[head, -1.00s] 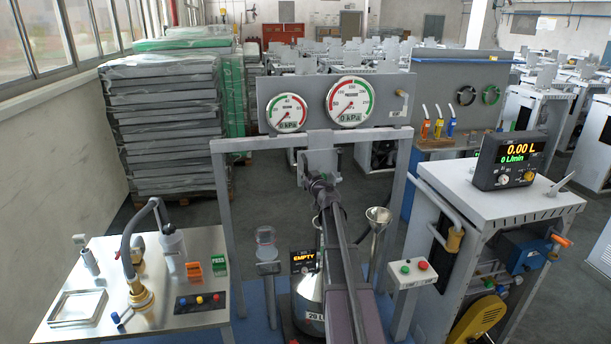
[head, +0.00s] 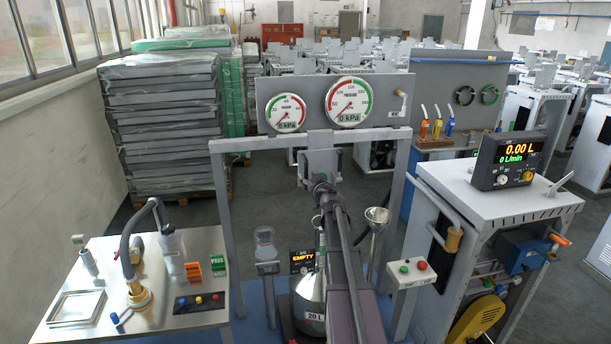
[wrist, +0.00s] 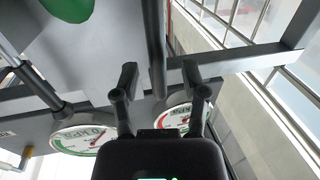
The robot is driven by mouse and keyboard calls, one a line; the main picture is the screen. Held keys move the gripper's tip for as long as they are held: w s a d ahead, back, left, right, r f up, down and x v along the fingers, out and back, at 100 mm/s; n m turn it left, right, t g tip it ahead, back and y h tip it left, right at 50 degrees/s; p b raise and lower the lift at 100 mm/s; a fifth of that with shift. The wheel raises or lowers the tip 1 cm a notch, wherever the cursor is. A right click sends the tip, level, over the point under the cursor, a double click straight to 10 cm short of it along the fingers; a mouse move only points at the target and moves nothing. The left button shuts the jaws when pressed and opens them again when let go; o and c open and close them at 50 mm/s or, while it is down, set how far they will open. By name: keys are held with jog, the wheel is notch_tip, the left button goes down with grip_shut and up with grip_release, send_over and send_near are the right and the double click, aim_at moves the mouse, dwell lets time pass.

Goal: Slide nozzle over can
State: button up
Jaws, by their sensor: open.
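The metal can (head: 307,299), labelled 20 L, stands low under the grey frame (head: 228,200) in the head view. My arm covers its right side. A display reading EMPTY (head: 303,262) is beside it. A grey bracket (head: 319,160) sits at the middle of the frame's crossbar. I cannot make out the nozzle for certain; my arm crosses the area above the can. In the wrist view my gripper (wrist: 160,88) is open, with nothing held between its fingers. A dark bar (wrist: 157,42) comes down from the top, in line with the gap between the fingers.
Two round gauges (head: 347,101) hang on the panel above the crossbar. A funnel (head: 377,217) and a button box (head: 411,271) are right of the can. A steel bench (head: 80,300) stands at left, a pump cabinet (head: 490,215) at right. The frame's posts flank my arm.

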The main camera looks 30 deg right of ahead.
jog(key=s+a, duration=0.1)
jog(key=s, duration=0.8)
jog(key=shift+s+a, duration=0.25)
jog(key=s+a+f+n+g+y+b, duration=0.15)
jog(key=a+f+g+y, duration=0.35)
jog(key=a, duration=0.9)
jog(key=s+a+f+n+g+y+b, duration=0.1)
jog(key=a+f+n+g+y+b, duration=0.15)
jog(key=a+f, duration=0.75)
jog(key=s+a+f+m+g+h+b, duration=0.1)
jog(key=s+a+f+g+h, duration=0.1)
jog(key=s+a+f+g, duration=0.3)
jog(key=s+a+f+m+g+h+b, duration=0.1)
jog(key=s+a+f+g+h, duration=0.1)
jog(key=s+a+f+g, duration=0.3)
jog(key=shift+s+a+h, duration=0.35)
jog(key=shift+s+a, duration=1.85)
jog(key=shift+s, duration=1.85)
